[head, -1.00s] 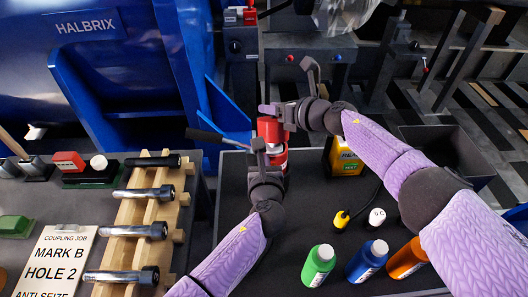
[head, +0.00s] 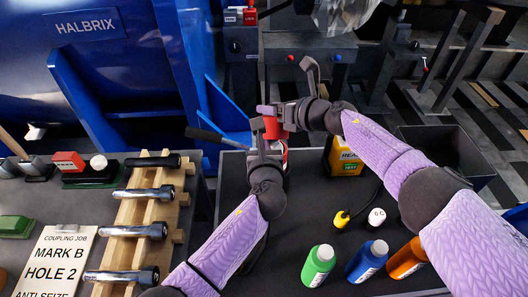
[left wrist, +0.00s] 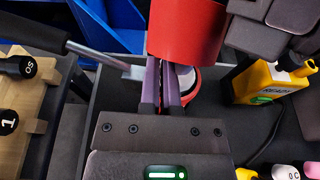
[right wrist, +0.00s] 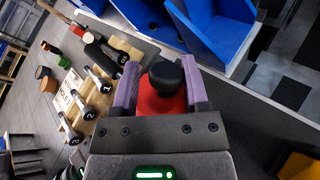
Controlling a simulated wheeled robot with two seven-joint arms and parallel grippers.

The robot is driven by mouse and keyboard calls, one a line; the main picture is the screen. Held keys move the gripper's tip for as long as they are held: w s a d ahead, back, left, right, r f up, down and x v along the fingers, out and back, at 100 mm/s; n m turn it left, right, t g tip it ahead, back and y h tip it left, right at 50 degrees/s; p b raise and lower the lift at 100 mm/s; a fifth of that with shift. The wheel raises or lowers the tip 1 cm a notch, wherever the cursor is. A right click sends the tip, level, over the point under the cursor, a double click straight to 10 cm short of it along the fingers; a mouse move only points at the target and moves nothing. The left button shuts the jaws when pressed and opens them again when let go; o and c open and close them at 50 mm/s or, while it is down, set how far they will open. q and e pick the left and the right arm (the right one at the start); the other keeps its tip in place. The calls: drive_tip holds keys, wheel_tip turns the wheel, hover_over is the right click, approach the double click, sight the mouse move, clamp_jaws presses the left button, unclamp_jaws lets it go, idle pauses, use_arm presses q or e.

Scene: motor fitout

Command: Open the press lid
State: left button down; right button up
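A red can (head: 274,126) stands at the back of the dark bench tray. In the right wrist view its red top (right wrist: 152,103) carries a round black knob (right wrist: 167,76). My right gripper (head: 274,110) has its fingers against both sides of this red top. My left gripper (head: 258,138) is just in front of the can, below the red part; its fingers (left wrist: 163,85) are nearly together. A black-handled metal lever (head: 215,138) runs left from these fingers. The fingers hide its inner end, and whether it touches the can is unclear. Any lid gap is hidden.
Green (head: 318,265), blue (head: 366,262) and orange (head: 407,258) bottles stand in front. A wooden rack (head: 150,212) with bolts is at left. Blue machinery (head: 90,80) stands behind.

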drive_tip(key=shift+o, duration=1.1)
